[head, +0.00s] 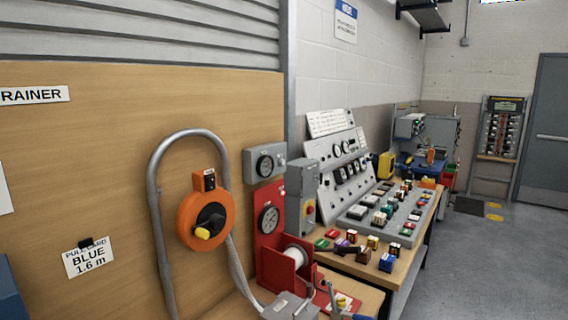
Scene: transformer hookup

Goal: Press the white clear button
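I cannot make out a button marked clear in the head view. A small pale spot (283,192) shows on the red panel (263,244) beside its round dial (269,219), but I cannot tell what it is. The sloped grey console (345,172) carries several dials, dark switches and pale blocks, too small to read. My gripper is not in view.
A wooden bench (404,268) holds several coloured blocks below the console. An orange reel (205,219) and a bent grey pipe (153,205) are on the wooden board (90,130) at left. A spool of white line (296,257) sits by the red panel.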

